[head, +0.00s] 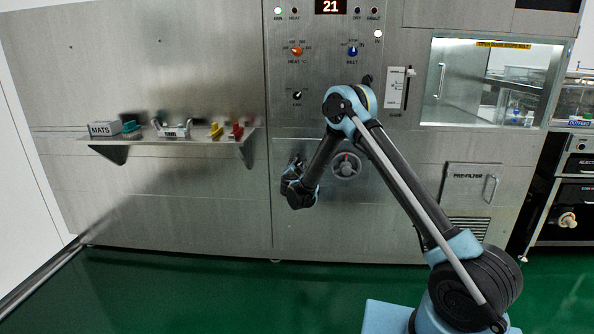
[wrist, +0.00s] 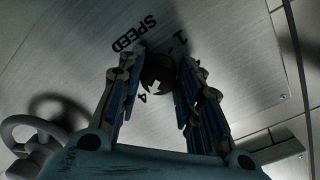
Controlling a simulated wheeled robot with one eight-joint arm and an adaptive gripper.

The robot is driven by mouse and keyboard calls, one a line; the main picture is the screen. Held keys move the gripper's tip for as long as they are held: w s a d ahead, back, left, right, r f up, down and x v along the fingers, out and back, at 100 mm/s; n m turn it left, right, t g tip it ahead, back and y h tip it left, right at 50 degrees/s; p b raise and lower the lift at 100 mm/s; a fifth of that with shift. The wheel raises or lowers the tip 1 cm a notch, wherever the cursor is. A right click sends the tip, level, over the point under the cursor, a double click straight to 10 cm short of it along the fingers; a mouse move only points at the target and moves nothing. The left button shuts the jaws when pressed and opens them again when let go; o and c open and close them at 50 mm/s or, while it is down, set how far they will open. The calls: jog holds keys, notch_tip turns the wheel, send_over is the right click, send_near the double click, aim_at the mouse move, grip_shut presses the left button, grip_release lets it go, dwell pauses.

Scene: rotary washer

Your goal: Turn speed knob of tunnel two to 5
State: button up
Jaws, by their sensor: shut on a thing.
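The speed knob (wrist: 158,70) is a small dark round knob with a white mark on its face. It sits on the steel panel under printed letters SPEED, with a 1 and a 4 beside it, all turned over in the wrist view. I cannot tell its exact setting or a tunnel number. My gripper (wrist: 161,78) has its fingers on both sides of the knob and is shut on it. In the head view my gripper (head: 294,183) is against the lower panel and hides the knob.
A grey handwheel (head: 346,166) is just right of my gripper; it also shows in the wrist view (wrist: 35,140). A shelf (head: 190,139) with small items is at left. Heat knob (head: 297,52), belt knob (head: 353,52) and a red display (head: 330,7) are above.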

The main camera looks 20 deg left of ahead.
jog(key=m, duration=0.7)
jog(key=m+y, duration=0.1)
jog(key=m, duration=0.3)
jog(key=shift+d+r, duration=0.15)
jog(key=shift+d, duration=0.1)
jog(key=shift+y, duration=0.3)
jog(key=shift+a, duration=0.1)
jog(key=o, duration=1.1)
jog(key=shift+c, duration=0.2)
jog(key=v, duration=1.2)
jog(key=shift+w+r, duration=0.1)
